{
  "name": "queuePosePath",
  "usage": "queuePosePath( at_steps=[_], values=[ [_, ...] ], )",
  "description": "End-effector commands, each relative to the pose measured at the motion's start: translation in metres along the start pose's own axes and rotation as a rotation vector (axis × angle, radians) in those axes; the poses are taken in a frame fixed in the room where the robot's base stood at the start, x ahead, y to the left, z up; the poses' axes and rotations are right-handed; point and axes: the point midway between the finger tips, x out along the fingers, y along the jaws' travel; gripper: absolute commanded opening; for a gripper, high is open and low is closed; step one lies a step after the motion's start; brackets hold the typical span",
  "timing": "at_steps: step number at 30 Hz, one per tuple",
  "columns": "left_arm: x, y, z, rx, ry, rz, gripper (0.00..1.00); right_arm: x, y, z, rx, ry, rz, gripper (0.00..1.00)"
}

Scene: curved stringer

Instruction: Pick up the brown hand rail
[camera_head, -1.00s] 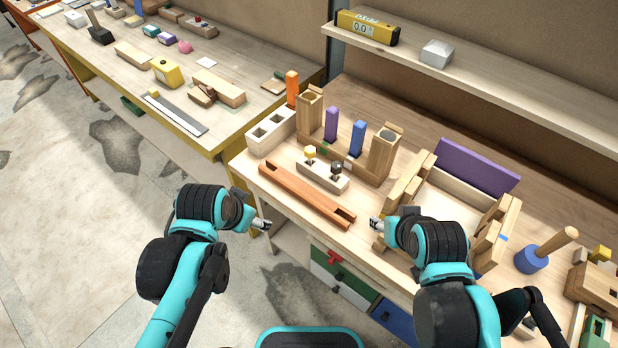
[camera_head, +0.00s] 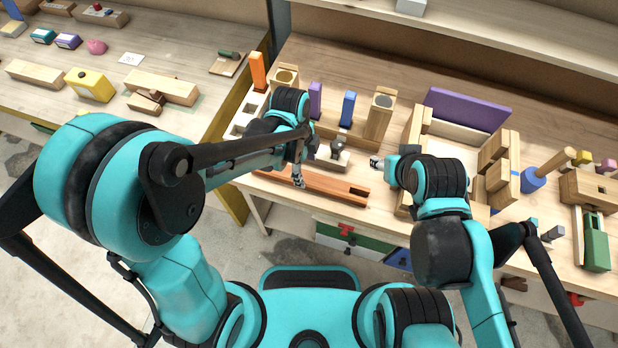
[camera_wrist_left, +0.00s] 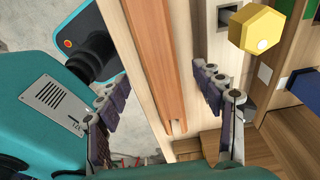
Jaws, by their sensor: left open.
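The brown hand rail (camera_head: 330,186) is a long reddish-brown wooden bar with a slot at its right end. It lies along the front edge of the workbench, and its left part is partly hidden by my left arm. My left gripper (camera_head: 298,176) is above the rail near its middle. In the left wrist view the rail (camera_wrist_left: 158,60) runs between the two spread fingers of the left gripper (camera_wrist_left: 165,110), which look apart from it. My right gripper (camera_head: 376,162) is over the bench just behind the rail's right end, and its finger opening is too small to tell.
A wooden frame with a purple board (camera_head: 466,108) is to the right. Drawers (camera_head: 350,238) are below the bench edge.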

Motion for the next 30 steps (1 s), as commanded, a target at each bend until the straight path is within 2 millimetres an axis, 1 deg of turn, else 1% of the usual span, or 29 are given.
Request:
queuePosePath(
  at_steps=[1,6,9,12,17,18,20,21,23,24,25,26,30],
  values=[
    [0.009,0.000,-0.001,0.001,0.000,0.000,0.67,0.004,0.000,0.003,0.000,0.000,0.000,0.47],
    [0.036,0.000,-0.005,-0.001,0.000,-0.001,0.67,0.014,0.000,0.010,0.000,0.000,0.000,0.47],
    [0.046,-0.001,-0.004,-0.002,0.000,-0.001,0.67,0.017,0.000,0.012,0.000,0.000,0.000,0.47],
    [0.050,0.000,-0.004,-0.002,0.000,-0.001,0.67,0.017,0.000,0.012,0.000,0.000,0.000,0.47],
    [0.049,0.000,-0.004,-0.003,0.000,-0.001,0.67,0.016,0.000,0.011,0.000,0.000,0.000,0.47],
    [0.049,0.000,-0.004,-0.003,0.000,-0.001,0.65,0.016,0.000,0.011,0.000,0.000,0.000,0.47],
    [0.049,0.000,-0.004,-0.003,0.000,-0.001,0.49,0.016,0.000,0.011,0.000,0.000,0.000,0.47],
    [0.049,0.000,-0.004,-0.003,0.000,-0.001,0.38,0.016,0.000,0.011,0.000,0.000,0.000,0.47],
    [0.049,0.000,-0.004,-0.003,0.000,-0.001,0.22,0.016,0.000,0.011,0.000,0.000,0.000,0.47],
    [0.049,0.000,-0.004,-0.003,0.000,-0.001,0.12,0.016,0.000,0.011,0.000,0.000,0.000,0.47],
    [0.049,0.000,-0.004,-0.003,0.000,-0.001,0.04,0.016,0.000,0.011,0.000,0.000,0.000,0.47],
    [0.049,0.000,-0.004,-0.003,0.000,-0.001,0.01,0.016,0.000,0.011,0.000,0.000,0.000,0.47],
    [0.049,0.000,-0.004,-0.003,0.000,-0.001,0.01,0.016,0.000,0.012,0.000,0.000,0.000,0.47]
  ],
)
